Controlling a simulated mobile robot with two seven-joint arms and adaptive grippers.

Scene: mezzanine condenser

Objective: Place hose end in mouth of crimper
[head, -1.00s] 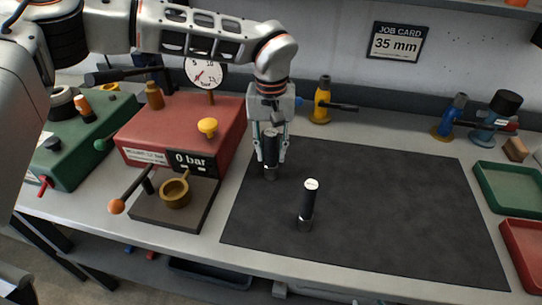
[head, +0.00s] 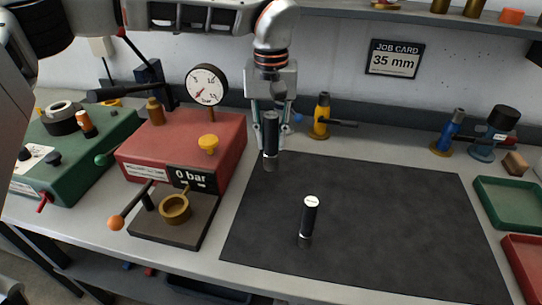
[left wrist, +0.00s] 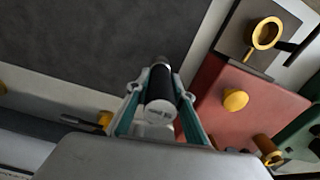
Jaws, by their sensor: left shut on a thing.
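A black hose piece (head: 270,132) with a metal sleeve at its lower end is upright in my left gripper (head: 271,146), above the back left of the dark mat. In the left wrist view, the fingers (left wrist: 160,118) close around this hose, and its pale printed end (left wrist: 160,112) faces the camera. A second hose piece (head: 309,218), black with a white top and metal lower end, stands upright on the mat. A green machine (head: 88,150) at the far left has a round ring-shaped mouth (head: 62,121) on top; it looks like the crimper. My right gripper is not in view.
A red machine (head: 190,140) with a gauge (head: 205,85), levers and a brass cup (head: 175,208) stands between the held hose and the green machine. Yellow (head: 321,115) and blue tools stand at the back. Green (head: 510,200) and red trays are at right. The mat (head: 400,220) is mostly clear.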

